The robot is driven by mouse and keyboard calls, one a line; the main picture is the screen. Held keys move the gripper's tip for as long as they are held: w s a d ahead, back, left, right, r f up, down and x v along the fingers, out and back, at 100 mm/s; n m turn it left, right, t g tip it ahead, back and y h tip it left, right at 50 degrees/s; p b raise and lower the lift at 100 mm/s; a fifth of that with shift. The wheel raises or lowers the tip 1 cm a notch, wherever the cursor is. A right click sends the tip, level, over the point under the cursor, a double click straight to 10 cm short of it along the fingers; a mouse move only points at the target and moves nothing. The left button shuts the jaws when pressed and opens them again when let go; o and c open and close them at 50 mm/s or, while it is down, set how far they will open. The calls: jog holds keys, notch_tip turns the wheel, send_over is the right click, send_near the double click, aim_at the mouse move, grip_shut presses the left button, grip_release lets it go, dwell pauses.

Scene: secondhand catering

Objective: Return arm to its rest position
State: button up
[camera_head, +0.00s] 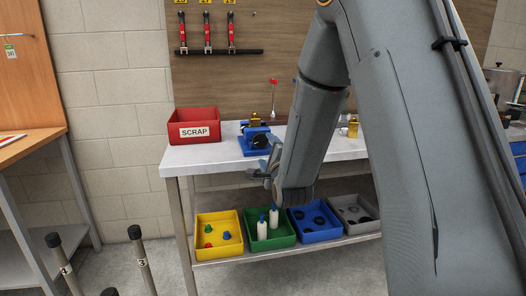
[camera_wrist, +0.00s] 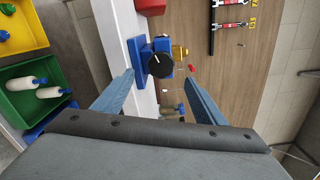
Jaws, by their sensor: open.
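My grey arm fills the right of the head view and reaches down toward the workbench (camera_head: 215,155). My gripper (camera_head: 262,172) is at the bench's front edge, just below and in front of a blue fixture (camera_head: 246,147) with a black knob and brass top. In the wrist view my gripper (camera_wrist: 160,80) has its two fingers spread apart with nothing held between them. The blue fixture (camera_wrist: 136,57) shows just beyond the fingertips there. My arm hides part of the bench top and the lower shelf.
A red SCRAP bin (camera_head: 193,122) stands on the bench's left. Below, a shelf holds yellow (camera_head: 207,250), green (camera_head: 270,243), blue (camera_head: 322,236) and grey (camera_head: 362,227) bins. The green one holds white bottles (camera_head: 262,229). Red-handled tools (camera_head: 207,30) hang on the back board. Dark-topped posts (camera_head: 135,232) stand at front left.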

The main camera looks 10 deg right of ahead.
jog(key=s+f+n+g+p, duration=0.2)
jog(key=s+f+n+g, duration=0.3)
jog(key=s, duration=0.3)
jog(key=s+f+n+g+p, duration=0.25)
jog(key=s+n+g, duration=0.25)
jog(key=s+n, duration=0.25)
jog(key=s+n+g+p, duration=0.1)
jog(key=s+n+g, duration=0.7)
jog(key=s, duration=1.5)
jog(key=shift+s+d+f, duration=0.25)
jog(key=shift+d+f, duration=0.05)
jog(key=shift+f, duration=0.05)
jog(key=shift+n, duration=0.25)
